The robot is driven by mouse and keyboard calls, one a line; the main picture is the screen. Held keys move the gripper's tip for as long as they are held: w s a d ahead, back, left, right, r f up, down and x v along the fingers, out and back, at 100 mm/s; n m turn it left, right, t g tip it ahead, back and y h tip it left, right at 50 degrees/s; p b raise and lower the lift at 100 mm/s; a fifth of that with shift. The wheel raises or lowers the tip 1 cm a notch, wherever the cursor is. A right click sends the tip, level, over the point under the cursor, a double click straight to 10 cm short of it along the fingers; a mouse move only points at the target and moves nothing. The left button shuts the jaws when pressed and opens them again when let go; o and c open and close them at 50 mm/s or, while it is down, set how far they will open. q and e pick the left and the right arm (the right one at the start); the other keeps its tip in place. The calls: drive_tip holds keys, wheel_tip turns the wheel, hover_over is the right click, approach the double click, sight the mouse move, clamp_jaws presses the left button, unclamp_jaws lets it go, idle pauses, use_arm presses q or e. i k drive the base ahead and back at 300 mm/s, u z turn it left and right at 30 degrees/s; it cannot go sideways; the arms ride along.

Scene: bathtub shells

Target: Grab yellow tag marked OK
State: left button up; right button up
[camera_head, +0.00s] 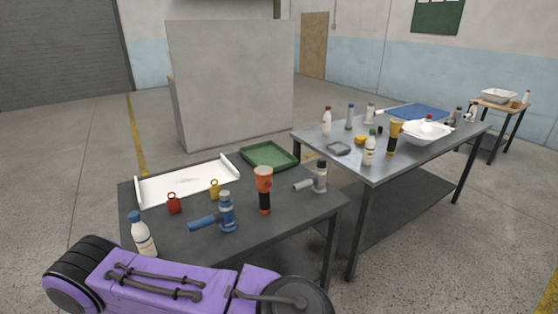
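A small yellow tag (215,190) with a loop at its top stands on the near grey table (285,222), in front of the white tray. Any marking on it is too small to read. A similar red tag (174,204) stands to its left. Neither of my grippers is in view. Only a purple and black arm part of mine shows across the bottom left, in front of the near table's edge.
Around the tags are a white tray (143,190), green tray (268,146), white bottle (145,238), blue tool (227,215), orange flashlight (264,178) and grey tool (320,178). A second table (376,173) with several items stands right. A grey partition (235,85) stands behind.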

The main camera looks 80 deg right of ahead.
sight(214, 191)
drive_tip(key=z, duration=2.5)
